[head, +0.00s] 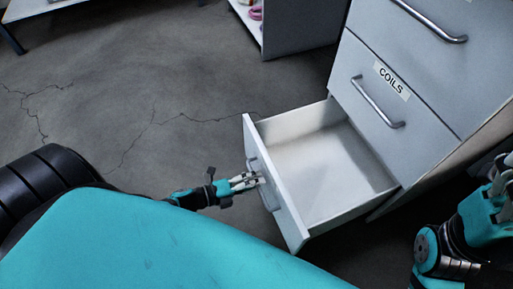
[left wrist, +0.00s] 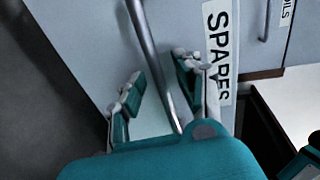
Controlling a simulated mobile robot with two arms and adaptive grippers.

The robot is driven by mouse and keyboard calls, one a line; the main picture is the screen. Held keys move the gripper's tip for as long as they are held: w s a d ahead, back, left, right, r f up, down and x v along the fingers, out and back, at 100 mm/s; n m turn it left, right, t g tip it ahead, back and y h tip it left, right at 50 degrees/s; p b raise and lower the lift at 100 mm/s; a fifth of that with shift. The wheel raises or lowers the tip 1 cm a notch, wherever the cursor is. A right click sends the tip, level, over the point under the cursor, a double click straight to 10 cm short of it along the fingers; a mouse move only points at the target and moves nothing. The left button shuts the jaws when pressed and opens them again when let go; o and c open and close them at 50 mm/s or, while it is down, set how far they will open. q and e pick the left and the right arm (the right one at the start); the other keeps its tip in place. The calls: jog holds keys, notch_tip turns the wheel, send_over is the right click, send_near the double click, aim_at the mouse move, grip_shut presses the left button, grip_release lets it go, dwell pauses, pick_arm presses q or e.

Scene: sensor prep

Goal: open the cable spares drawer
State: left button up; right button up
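The cable spares drawer (head: 283,194) is the lowest one of a grey cabinet and stands pulled well out. Its inside (head: 330,165) looks empty. My left gripper (head: 255,181) is at the front's metal bar handle (head: 264,186). In the left wrist view the fingers of my left gripper (left wrist: 160,90) are apart, one on each side of the handle (left wrist: 147,45), with a gap visible.
Above is a shut drawer labelled "COILS" (head: 365,85), with another shut drawer (head: 425,50) over it. A white shelf unit (head: 290,25) stands at the back. The cracked grey floor (head: 150,90) left of the open drawer is clear.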

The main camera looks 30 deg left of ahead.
pick_arm(q)
jog(key=v, duration=1.1)
jog(key=shift+s, duration=0.1)
